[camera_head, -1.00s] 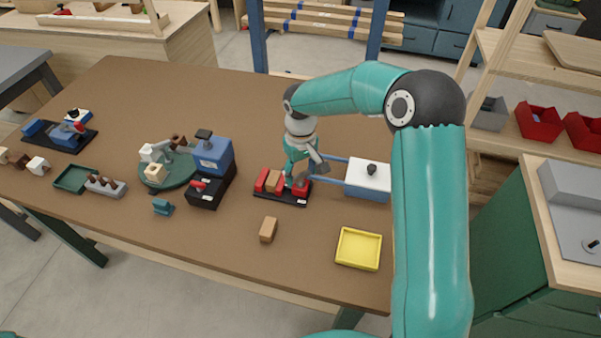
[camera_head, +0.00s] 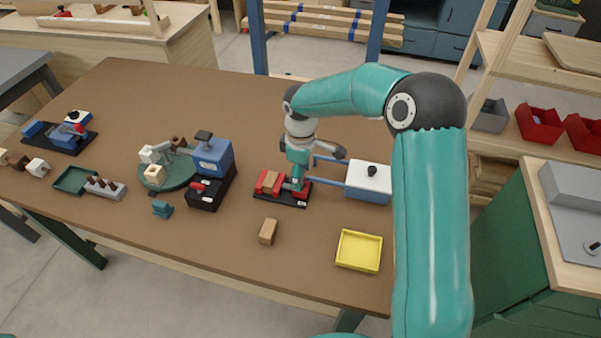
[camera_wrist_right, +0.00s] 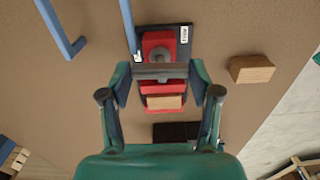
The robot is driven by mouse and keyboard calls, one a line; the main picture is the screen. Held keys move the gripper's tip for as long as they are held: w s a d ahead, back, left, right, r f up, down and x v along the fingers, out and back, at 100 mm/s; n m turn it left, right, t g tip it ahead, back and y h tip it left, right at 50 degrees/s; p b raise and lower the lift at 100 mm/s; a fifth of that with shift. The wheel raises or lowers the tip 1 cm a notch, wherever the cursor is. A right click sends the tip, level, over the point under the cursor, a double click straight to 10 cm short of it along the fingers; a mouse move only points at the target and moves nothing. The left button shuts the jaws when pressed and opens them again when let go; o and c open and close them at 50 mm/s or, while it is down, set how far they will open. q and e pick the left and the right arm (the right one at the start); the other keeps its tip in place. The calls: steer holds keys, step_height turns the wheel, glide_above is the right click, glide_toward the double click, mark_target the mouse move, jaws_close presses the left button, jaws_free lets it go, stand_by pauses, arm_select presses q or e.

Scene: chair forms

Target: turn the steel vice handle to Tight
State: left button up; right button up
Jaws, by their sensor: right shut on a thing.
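The red vice (camera_head: 269,182) on its black base stands near the middle of the table, with a wooden block between its jaws. In the right wrist view the vice (camera_wrist_right: 161,87) lies straight below, and its steel handle (camera_wrist_right: 148,71) runs crosswise between my fingers. My right gripper (camera_head: 297,184) points down over the vice's right end and is shut on the handle; it also shows in the wrist view (camera_wrist_right: 160,72). A small white label (camera_wrist_right: 184,34) sits on the base, its word too small to read surely. My left gripper is out of view.
A white-topped blue box (camera_head: 368,178) with blue rails stands right of the vice. A loose wooden block (camera_head: 268,231) and a yellow tray (camera_head: 359,250) lie in front. A blue and black device (camera_head: 212,158) stands to the left. The table's back is clear.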

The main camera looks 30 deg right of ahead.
steer(key=shift+r, duration=0.1)
stand_by(0.3)
steer(key=o, duration=1.1)
steer(key=shift+o, duration=0.2)
step_height(320, 180, up, 12)
